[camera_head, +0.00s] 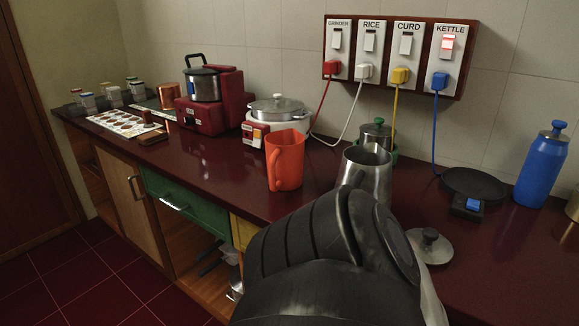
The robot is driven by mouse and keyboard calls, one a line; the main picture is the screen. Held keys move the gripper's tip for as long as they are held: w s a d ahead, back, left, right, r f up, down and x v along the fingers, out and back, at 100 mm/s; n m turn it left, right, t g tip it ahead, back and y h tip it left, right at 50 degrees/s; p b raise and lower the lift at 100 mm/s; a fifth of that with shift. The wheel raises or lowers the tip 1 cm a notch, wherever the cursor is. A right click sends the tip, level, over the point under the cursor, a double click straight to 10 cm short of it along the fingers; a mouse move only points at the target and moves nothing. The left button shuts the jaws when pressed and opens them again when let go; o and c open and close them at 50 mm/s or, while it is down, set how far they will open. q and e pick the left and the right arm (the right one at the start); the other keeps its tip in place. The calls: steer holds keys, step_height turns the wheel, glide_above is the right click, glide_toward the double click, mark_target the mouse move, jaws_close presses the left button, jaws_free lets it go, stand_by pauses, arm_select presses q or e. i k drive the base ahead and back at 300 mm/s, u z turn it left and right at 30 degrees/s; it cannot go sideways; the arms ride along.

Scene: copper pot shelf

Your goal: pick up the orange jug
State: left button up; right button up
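The orange jug (284,157) stands upright on the dark red counter (215,160), left of the steel pitcher. Its open rim faces up, and its handle is on the near side. A large black ribbed part, which looks like one of my arm links, fills the bottom middle in front of the steel pitcher. I cannot tell which arm it belongs to. No gripper fingers show, and nothing is seen touching the jug.
A steel pitcher (369,164) stands close right of the jug. A white cooker (276,114) is behind it. A red appliance with a pot (204,84) is further left. A black pan-like plate (475,184) and a blue bottle (541,168) stand right. Cords hang from a switch panel (392,86).

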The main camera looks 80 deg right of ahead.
mark_target(285, 150)
steer(key=k, duration=0.3)
steer(key=z, duration=1.3)
